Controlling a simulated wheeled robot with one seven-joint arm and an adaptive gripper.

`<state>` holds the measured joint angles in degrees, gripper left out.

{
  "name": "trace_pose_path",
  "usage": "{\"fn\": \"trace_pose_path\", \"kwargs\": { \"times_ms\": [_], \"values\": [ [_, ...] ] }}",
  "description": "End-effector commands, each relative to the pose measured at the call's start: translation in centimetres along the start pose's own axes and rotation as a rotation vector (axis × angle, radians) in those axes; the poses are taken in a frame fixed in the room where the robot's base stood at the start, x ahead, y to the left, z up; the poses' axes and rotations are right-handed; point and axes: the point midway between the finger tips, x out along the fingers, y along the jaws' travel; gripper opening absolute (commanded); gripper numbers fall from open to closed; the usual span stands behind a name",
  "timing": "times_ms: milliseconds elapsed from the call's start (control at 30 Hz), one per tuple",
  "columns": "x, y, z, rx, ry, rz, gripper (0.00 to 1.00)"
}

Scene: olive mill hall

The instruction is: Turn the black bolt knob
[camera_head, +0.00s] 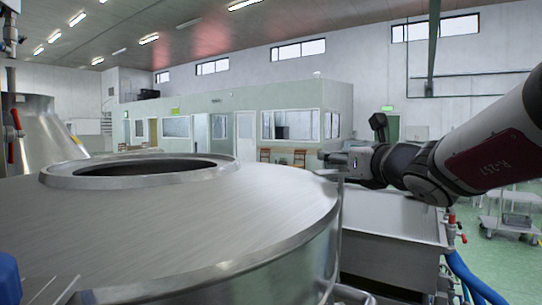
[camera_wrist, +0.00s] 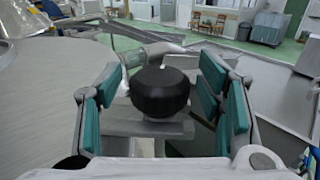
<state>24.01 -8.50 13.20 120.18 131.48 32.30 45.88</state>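The black bolt knob (camera_wrist: 160,92) is a round, dark knob in the middle of the wrist view. It stands on a grey metal bracket (camera_wrist: 150,126). My gripper (camera_wrist: 160,100) is open, with its teal-padded fingers to the left and right of the knob. A gap shows on both sides, so the fingers do not appear to touch it. In the head view my gripper (camera_head: 338,160) is beside the right edge of the large steel tank. The knob cannot be made out in the head view.
The large steel tank (camera_head: 180,225) with a round top opening fills the left and front. A steel trough (camera_head: 390,215) lies below my arm at the right. Blue hoses (camera_head: 468,278) run at the lower right. A metal cart (camera_head: 510,215) stands farther right on green floor.

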Motion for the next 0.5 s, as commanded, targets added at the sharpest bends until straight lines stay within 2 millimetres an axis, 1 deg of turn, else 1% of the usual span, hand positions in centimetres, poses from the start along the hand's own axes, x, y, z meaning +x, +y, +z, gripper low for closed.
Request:
{"fn": "trace_pose_path", "kwargs": {
  "times_ms": [33,67,100,167,200,233,500],
  "values": [
    [-0.01,0.00,0.00,0.000,0.000,0.000,0.52],
    [-0.01,0.00,0.00,0.000,0.000,0.000,0.45],
    [-0.02,0.01,0.00,0.000,0.000,0.000,0.36],
    [-0.02,0.01,0.00,0.000,0.000,0.000,0.22],
    [-0.02,0.01,0.00,0.000,0.000,0.000,0.13],
    [-0.02,0.01,0.00,0.000,0.000,0.000,0.12],
    [-0.06,0.02,0.07,0.001,0.000,0.018,0.12]
  ]
}}
